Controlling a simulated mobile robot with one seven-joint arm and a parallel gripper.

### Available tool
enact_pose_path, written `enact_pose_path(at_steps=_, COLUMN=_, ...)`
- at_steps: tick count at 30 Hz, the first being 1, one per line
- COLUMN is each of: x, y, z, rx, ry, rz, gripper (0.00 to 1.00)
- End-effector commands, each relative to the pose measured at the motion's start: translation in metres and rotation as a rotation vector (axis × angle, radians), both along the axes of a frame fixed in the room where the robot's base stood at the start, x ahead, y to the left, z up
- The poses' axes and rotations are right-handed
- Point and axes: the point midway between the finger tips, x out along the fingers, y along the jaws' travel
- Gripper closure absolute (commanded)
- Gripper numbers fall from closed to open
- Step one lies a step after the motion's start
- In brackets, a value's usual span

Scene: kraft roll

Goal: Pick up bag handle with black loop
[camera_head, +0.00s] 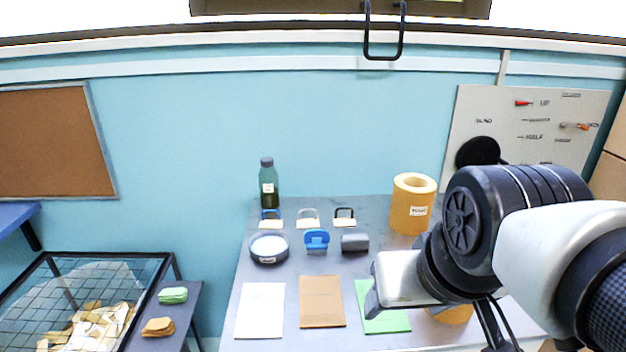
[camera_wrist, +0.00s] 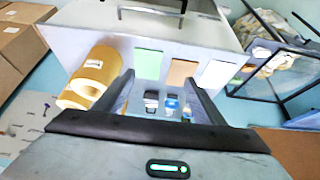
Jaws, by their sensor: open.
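The bag handle with the black loop (camera_head: 344,216) stands near the back of the grey table, at the right end of a row of three handles with pale bases. Small dark, blue and white items show beyond and between the fingers in the wrist view; the black loop cannot be clearly told there. In the head view my gripper is right of and nearer than the handles.
A kraft roll (camera_head: 410,208) stands right of the black-loop handle. A grey block (camera_head: 354,242), blue item (camera_head: 316,240) and round dark tin (camera_head: 268,248) sit in front. A green bottle (camera_head: 268,185) stands behind. White, brown and green sheets lie nearer; another yellow roll is partly hidden.

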Motion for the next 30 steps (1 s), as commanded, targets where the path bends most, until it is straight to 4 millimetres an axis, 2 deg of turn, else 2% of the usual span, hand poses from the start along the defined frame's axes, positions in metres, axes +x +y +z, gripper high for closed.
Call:
enact_pose_path(at_steps=10, x=0.000, y=0.000, z=0.000, rx=0.000, ry=0.000, rz=0.000, gripper=0.37)
enact_pose_path(at_steps=13, x=0.003, y=0.000, z=0.002, rx=0.006, ry=-0.001, rz=-0.011, gripper=0.53)
enact_pose_path(at_steps=16, x=0.022, y=0.000, z=0.011, rx=0.040, ry=-0.002, rz=-0.072, gripper=0.70)
enact_pose_path(at_steps=17, x=0.032, y=0.000, z=0.015, rx=0.057, ry=-0.003, rz=-0.104, gripper=0.73)
enact_pose_path(at_steps=20, x=0.079, y=-0.001, z=0.032, rx=0.139, ry=-0.010, rz=-0.255, gripper=0.73)
enact_pose_path(at_steps=24, x=0.165, y=-0.002, z=0.046, rx=0.285, ry=-0.028, rz=-0.515, gripper=0.73)
enact_pose_path(at_steps=26, x=0.202, y=-0.003, z=0.046, rx=0.349, ry=-0.035, rz=-0.626, gripper=0.73)
enact_pose_path(at_steps=27, x=0.228, y=-0.003, z=0.044, rx=0.393, ry=-0.041, rz=-0.702, gripper=0.73)
enact_pose_path(at_steps=29, x=0.265, y=-0.004, z=0.037, rx=0.458, ry=-0.047, rz=-0.813, gripper=0.73)
enact_pose_path(at_steps=30, x=0.290, y=-0.004, z=0.031, rx=0.502, ry=-0.053, rz=-0.886, gripper=0.73)
